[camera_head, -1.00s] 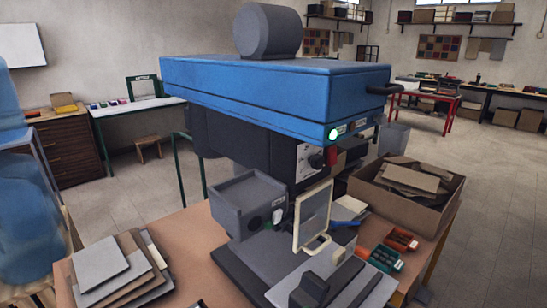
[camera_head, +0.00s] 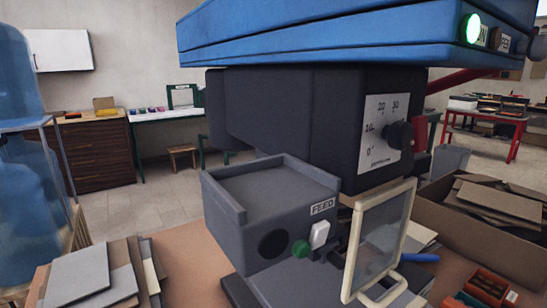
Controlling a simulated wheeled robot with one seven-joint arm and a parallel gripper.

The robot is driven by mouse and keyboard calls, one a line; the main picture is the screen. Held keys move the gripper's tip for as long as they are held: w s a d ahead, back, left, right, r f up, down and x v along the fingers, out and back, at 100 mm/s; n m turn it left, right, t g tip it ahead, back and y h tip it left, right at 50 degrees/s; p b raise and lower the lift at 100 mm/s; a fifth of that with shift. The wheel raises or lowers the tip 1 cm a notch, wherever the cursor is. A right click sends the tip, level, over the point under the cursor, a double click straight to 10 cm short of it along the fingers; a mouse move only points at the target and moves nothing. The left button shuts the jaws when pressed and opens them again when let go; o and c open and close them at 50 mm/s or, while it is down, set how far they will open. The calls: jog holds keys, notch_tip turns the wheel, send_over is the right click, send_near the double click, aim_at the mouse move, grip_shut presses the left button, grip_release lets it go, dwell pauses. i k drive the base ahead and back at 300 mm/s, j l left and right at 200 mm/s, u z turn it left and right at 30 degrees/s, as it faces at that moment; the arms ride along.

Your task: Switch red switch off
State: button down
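A large machine with a blue top housing (camera_head: 330,35) and a dark grey body (camera_head: 270,110) fills the middle of the view. A small red part (camera_head: 421,132) shows just behind the dark dial knob (camera_head: 399,135); it is mostly hidden, and I cannot tell whether it is the red switch or how it is set. A green lamp (camera_head: 472,28) on the blue housing is lit. My gripper is not in view.
A clear guard in a cream frame (camera_head: 378,240) stands in front of the machine. A cardboard box of scraps (camera_head: 460,225) is at the right. Flat sheets (camera_head: 95,275) lie at the lower left. Small red and green bins (camera_head: 488,288) sit at the lower right.

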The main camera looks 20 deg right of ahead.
aim_at(419, 123)
jog(key=z, duration=1.55)
jog(key=k+j+z, duration=0.2)
jog(key=k+j, duration=0.15)
jog(key=k, duration=0.1)
